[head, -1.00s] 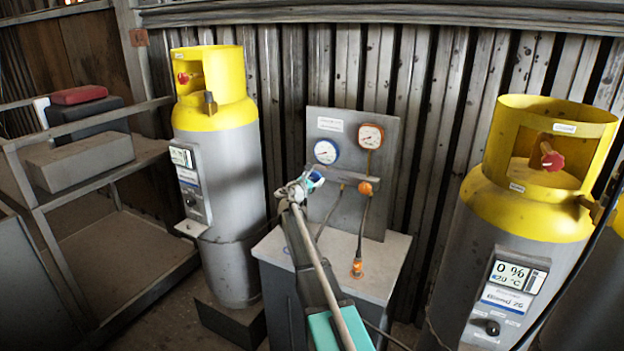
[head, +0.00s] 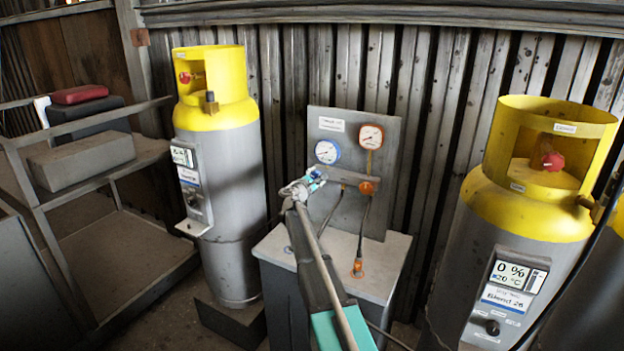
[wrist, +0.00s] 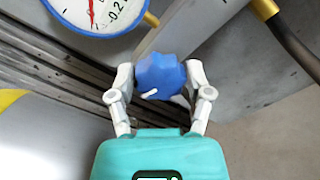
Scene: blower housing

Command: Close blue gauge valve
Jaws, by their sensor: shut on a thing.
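The blue valve knob (wrist: 160,75) sits between the two fingers of my gripper (wrist: 160,82) in the wrist view, below the blue-rimmed gauge (wrist: 97,12). My gripper is shut on the knob, with a finger against each side. In the head view my gripper (head: 300,187) is at the left side of the manifold, under the blue gauge (head: 327,151). The blue knob is mostly hidden there by the gripper and arm. The gauge's red needle shows in the wrist view, but its full dial is cut off.
The orange gauge (head: 371,136) and orange valve knob (head: 368,188) are to the right on the grey panel (head: 335,119). Hoses hang below. Yellow-topped cylinders stand at the left (head: 215,175) and right (head: 523,215). A shelf (head: 85,200) stands far left.

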